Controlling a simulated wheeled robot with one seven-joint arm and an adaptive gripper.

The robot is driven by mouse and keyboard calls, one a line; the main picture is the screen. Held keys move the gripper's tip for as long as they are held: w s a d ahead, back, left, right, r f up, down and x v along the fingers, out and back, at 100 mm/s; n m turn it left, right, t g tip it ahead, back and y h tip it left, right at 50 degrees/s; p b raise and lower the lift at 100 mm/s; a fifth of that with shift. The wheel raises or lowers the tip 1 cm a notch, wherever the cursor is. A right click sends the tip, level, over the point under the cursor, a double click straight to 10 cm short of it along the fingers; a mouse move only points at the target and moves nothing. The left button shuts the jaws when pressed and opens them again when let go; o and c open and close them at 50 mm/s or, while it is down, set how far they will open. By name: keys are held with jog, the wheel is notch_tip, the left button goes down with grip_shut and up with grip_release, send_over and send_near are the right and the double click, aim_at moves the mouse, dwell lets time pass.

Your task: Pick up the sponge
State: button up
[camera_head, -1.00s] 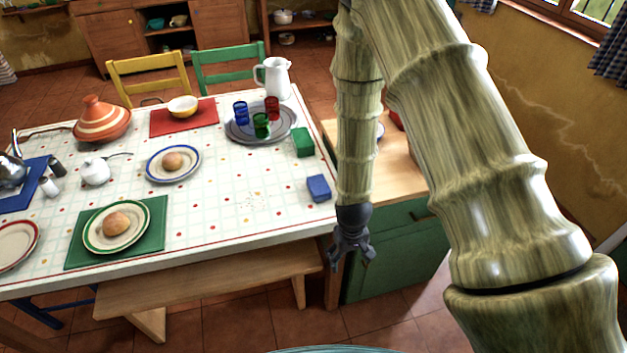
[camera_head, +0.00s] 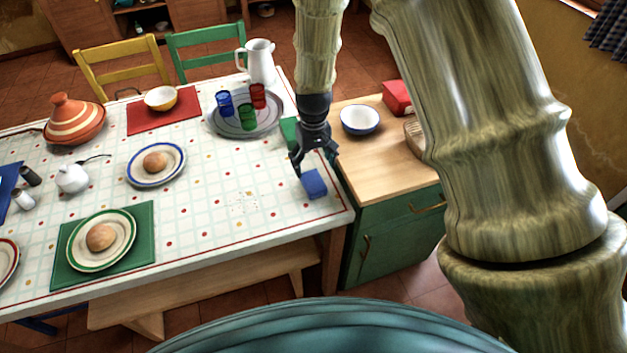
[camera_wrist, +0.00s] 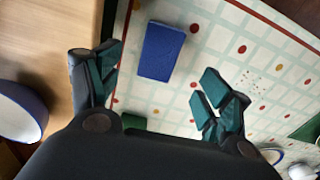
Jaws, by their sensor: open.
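A blue block (camera_head: 314,185), sponge-like in shape, lies on the tiled tabletop (camera_head: 225,222) near its right edge. A green block (camera_head: 289,129) lies farther back, partly hidden by my gripper. I cannot tell for sure which block is the sponge. My gripper (camera_head: 317,165) points down with its fingers apart, just behind and above the blue block. In the wrist view, the blue block (camera_wrist: 161,51) shows between and beyond the open fingers. The green block (camera_wrist: 133,122) shows there partly behind the gripper body. Nothing is held.
A tray (camera_head: 217,127) with coloured glasses and a white pitcher (camera_head: 261,62) stand behind. A wooden-topped green cabinet (camera_head: 384,163) adjoins the table at right, bearing a bowl (camera_head: 360,119) and a red box (camera_head: 397,98).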

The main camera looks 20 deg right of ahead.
aim_at(313, 181)
jog(key=f, duration=0.3)
jog(key=shift+w+a+f, duration=0.15)
jog(key=shift+w+a, duration=0.1)
jog(key=shift+w, duration=0.15)
jog(key=shift+f+p, duration=0.25)
jog(key=shift+p, duration=0.05)
jog(key=shift+s+d, duration=0.1)
jog(key=shift+s, duration=0.15)
jog(key=shift+d+f+p, duration=0.2)
jog(key=shift+f+p, duration=0.75)
jog(key=shift+f, duration=1.65)
jog(key=shift+c, duration=0.4)
jog(key=c, duration=0.8)
